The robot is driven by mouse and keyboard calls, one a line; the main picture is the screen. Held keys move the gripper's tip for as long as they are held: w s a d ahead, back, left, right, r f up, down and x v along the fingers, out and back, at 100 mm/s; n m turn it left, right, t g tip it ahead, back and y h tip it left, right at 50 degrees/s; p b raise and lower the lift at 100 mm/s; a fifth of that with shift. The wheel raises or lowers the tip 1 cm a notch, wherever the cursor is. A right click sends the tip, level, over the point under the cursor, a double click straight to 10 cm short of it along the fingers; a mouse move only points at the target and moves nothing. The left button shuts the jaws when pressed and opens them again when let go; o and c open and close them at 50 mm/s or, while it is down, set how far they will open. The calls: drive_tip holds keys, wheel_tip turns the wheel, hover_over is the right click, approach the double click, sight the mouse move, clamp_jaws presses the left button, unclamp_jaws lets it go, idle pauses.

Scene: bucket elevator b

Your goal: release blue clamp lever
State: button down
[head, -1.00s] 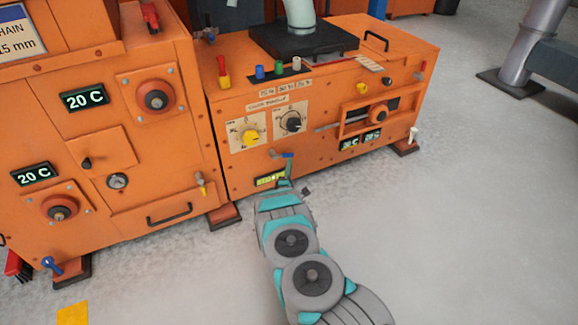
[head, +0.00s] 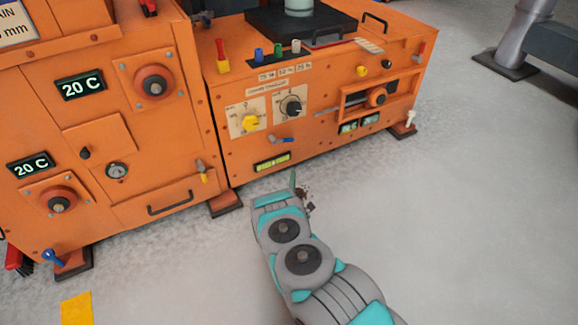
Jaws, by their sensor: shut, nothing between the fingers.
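A blue lever (head: 283,140) sticks out from the front of the low orange machine, below the yellow and black dial knobs, lying about level. A second blue-handled part (head: 51,256) is at the bottom left corner of the taller orange machine. I cannot tell from the picture alone which is the clamp lever. My gripper (head: 299,185) is at the end of my grey and teal arm, below and just right of the first lever, apart from it. It is shut and empty; my wrist partly hides it.
A yellow lit display (head: 272,162) sits below the lever. The yellow knob (head: 250,123) and black knob (head: 292,106) are above it. A drawer handle (head: 170,202) juts out at left. The grey floor at right is free.

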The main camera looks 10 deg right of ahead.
drive_tip(key=shift+s+d+f, duration=0.15)
drive_tip(key=shift+s+f, duration=0.4)
drive_tip(key=shift+s, duration=0.3)
